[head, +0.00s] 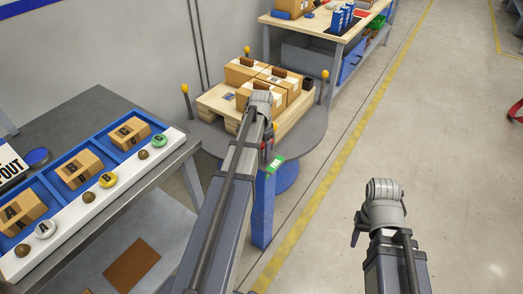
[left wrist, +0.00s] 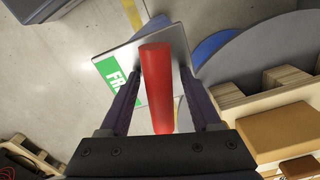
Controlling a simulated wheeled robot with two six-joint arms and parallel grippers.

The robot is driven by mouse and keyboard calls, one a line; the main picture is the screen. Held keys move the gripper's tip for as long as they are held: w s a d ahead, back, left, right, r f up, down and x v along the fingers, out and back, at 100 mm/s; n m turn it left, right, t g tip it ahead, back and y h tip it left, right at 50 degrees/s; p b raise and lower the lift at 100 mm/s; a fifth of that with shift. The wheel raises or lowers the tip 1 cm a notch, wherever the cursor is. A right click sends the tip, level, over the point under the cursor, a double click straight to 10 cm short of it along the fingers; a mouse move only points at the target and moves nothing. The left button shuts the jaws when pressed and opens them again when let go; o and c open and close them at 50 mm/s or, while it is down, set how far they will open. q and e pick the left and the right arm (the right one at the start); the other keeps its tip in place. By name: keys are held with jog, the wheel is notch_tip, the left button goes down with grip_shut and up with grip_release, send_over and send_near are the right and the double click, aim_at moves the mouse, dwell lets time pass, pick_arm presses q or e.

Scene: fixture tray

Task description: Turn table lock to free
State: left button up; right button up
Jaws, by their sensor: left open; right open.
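The table lock's red handle (left wrist: 157,88) stands between the two fingers of my open left gripper (left wrist: 161,80) in the left wrist view. Whether a finger touches it I cannot tell. Behind it is a grey plate (left wrist: 120,52) with a green label (left wrist: 110,72) whose visible letters begin "FR". In the head view the green label (head: 277,163) sits on top of a blue post (head: 262,212) at the round table's edge. My left gripper (head: 267,148) is just above it, partly hidden by its arm. My right gripper (head: 356,236) is open and empty over the floor.
The grey round table (head: 313,128) carries a wooden pallet (head: 218,102) with several cardboard boxes and yellow-topped posts. A bench (head: 170,145) at left holds a blue tray with lettered boxes A and B. Open floor (head: 440,140) lies to the right.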

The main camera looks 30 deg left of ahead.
pick_arm(q)
jog(key=shift+r, duration=0.15)
notch_tip(320, 180, up, 8)
jog(key=p, duration=0.8)
jog(key=shift+f, duration=0.2)
jog(key=shift+m, duration=1.1)
jog(key=shift+f, duration=0.1)
jog(key=shift+f+b, duration=0.1)
jog(key=shift+b, duration=0.2)
notch_tip(320, 180, down, 8)
jog(key=b, duration=0.7)
jog(key=shift+r+b, duration=0.2)
jog(key=shift+b, duration=0.1)
